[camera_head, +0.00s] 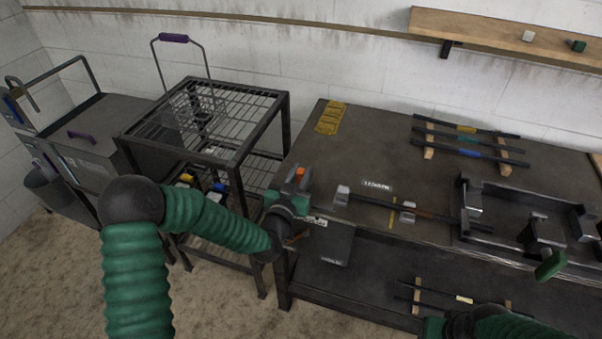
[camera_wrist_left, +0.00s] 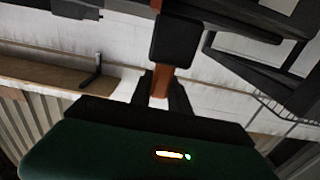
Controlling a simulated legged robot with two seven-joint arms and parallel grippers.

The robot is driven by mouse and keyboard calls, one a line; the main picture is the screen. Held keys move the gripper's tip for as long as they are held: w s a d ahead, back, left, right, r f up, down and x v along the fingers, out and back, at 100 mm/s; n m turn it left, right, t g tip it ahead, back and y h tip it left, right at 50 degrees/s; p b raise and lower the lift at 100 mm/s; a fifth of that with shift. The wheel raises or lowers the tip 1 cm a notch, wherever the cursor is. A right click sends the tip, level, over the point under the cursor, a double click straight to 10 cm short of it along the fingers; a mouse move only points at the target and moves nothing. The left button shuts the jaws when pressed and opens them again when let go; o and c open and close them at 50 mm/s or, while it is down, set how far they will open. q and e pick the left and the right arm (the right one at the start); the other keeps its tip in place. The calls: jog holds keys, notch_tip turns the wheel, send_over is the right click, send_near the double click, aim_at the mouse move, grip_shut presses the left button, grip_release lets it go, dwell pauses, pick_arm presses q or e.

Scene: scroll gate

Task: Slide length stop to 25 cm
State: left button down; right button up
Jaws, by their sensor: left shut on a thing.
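My left gripper (camera_head: 297,180) is at the front left corner of the workbench. It is shut on an orange handle (camera_head: 300,172), which shows in the left wrist view as an orange-brown bar (camera_wrist_left: 161,82) between the dark fingers, below a black block (camera_wrist_left: 178,41). A dark rail (camera_head: 375,202) runs to the right from there, with a grey block (camera_head: 342,195) near its left end and another grey block (camera_head: 408,211) farther right. I cannot tell which part is the length stop, and no scale figures are readable. My right gripper is not in view; only part of that arm shows at the bottom.
A wire-topped cart (camera_head: 205,120) stands left of the workbench (camera_head: 375,145). Dark bars lie on wooden supports (camera_head: 430,140) at the back. A metal frame with a green handle (camera_head: 549,265) is on the right. The bench's back left is mostly clear.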

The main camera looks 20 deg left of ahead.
pick_arm(q)
jog(key=shift+a, duration=0.25)
jog(key=c, duration=1.2)
grip_release()
jog(key=shift+c, duration=0.2)
jog(key=s+p, duration=0.7)
jog(key=s, duration=0.9)
jog(key=shift+s+a, duration=0.35)
jog(key=shift+s, duration=0.05)
jog(key=shift+f, duration=0.1)
